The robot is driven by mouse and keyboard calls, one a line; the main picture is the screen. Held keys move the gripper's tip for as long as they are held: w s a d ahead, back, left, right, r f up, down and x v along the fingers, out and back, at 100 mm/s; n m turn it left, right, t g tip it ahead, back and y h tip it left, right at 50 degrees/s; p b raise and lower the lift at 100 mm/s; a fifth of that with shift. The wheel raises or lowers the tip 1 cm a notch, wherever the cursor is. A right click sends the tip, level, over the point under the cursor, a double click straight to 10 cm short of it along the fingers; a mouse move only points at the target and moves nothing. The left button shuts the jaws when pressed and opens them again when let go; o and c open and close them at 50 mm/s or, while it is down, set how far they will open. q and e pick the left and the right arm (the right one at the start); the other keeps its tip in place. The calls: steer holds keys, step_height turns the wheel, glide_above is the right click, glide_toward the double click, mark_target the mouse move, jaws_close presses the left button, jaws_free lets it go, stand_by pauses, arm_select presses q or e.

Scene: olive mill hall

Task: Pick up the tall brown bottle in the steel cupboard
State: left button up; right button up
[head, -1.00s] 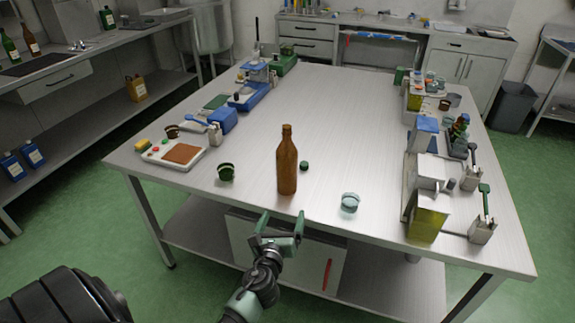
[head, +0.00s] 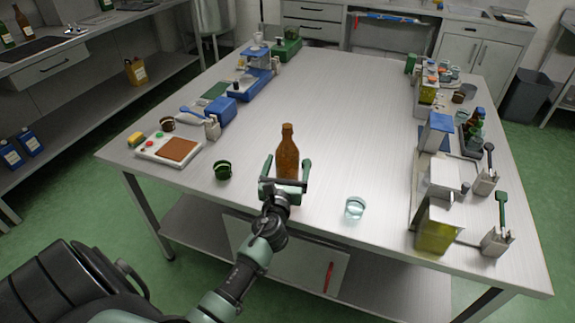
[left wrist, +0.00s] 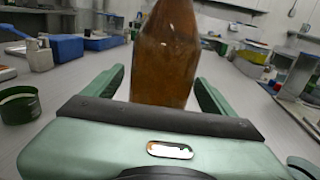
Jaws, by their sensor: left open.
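A tall brown bottle (head: 287,150) stands upright on the steel table (head: 330,110), near its front edge, not in a cupboard. My left gripper (head: 288,170) is open, with one finger on each side of the bottle's lower body. In the left wrist view the bottle (left wrist: 168,60) rises between the two green fingers, with gaps visible beside it; its top is cut off. In the head view the gripper hides the bottle's base. My right gripper is not in view.
A dark green round container (head: 223,169) stands left of the bottle and a clear glass cup (head: 355,208) to its right. A white scale-like device (head: 168,149) sits at the left edge. Cartons and dispensers line the right edge. The table's middle is clear.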

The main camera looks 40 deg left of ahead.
arm_select(q)
steer(key=shift+x, duration=0.8)
steer(key=shift+w+a+f, duration=0.1)
steer(key=shift+w+a, duration=0.1)
steer(key=shift+w, duration=0.2)
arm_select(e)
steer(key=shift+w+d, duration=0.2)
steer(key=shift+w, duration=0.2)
arm_select(q)
jaws_close()
steer(key=shift+r, duration=0.3)
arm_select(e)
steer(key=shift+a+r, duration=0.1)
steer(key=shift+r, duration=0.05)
